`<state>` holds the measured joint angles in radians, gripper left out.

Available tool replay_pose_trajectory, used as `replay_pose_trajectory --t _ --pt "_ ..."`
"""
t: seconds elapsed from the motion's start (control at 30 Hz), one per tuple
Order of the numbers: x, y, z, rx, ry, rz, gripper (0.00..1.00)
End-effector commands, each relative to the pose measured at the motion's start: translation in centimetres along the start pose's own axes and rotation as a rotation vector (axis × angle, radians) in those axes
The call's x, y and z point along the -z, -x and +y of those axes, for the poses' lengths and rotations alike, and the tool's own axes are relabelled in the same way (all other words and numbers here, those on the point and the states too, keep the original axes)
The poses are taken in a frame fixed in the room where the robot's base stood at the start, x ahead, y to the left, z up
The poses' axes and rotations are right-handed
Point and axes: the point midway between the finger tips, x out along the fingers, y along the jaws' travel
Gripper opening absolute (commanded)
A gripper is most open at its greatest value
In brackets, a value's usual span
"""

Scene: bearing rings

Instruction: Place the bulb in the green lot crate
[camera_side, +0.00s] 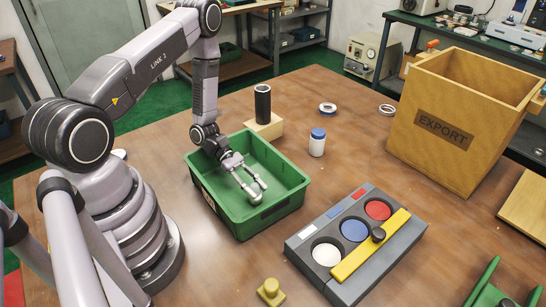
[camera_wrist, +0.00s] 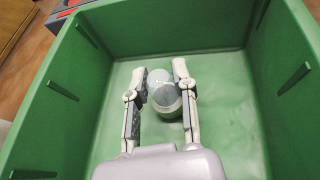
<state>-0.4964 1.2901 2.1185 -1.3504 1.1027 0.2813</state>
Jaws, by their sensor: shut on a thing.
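The green lot crate (camera_side: 284,205) stands on the table in front of my arm, and its walls fill much of the wrist view (camera_wrist: 75,65). My gripper (camera_side: 257,191) reaches down inside the crate, below the rim. In the wrist view my gripper (camera_wrist: 161,80) is shut on the bulb (camera_wrist: 165,92), a pale, greyish rounded thing between the two fingers, over the crate floor. I cannot tell whether the bulb touches the floor. In the side view I cannot make the bulb out clearly.
A grey block (camera_side: 387,258) with coloured round wells and a yellow bar stands right of the crate. Behind are a black cylinder (camera_side: 262,103) on a wooden block, a white blue-capped bottle (camera_side: 317,143) and a large EXPORT box (camera_side: 482,120). A yellow knob (camera_side: 270,291) stands in front.

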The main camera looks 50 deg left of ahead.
Motion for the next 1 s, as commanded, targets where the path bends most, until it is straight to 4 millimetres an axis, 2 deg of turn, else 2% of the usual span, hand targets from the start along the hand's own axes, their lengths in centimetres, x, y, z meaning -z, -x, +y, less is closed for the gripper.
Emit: replay_pose_trajectory --t 0.27,0.3,0.5,0.83,1.0 --pt "0.2 -0.1 0.0 0.000 0.000 0.000 0.00" --pt "0.2 -0.1 0.0 0.000 -0.001 0.000 0.26" --pt "0.2 -0.1 0.0 0.000 -0.001 0.000 0.51" --pt "-0.1 0.0 0.0 0.000 -0.001 0.000 0.51" --pt "-0.1 2.3 0.2 -0.007 -0.001 0.001 0.51"
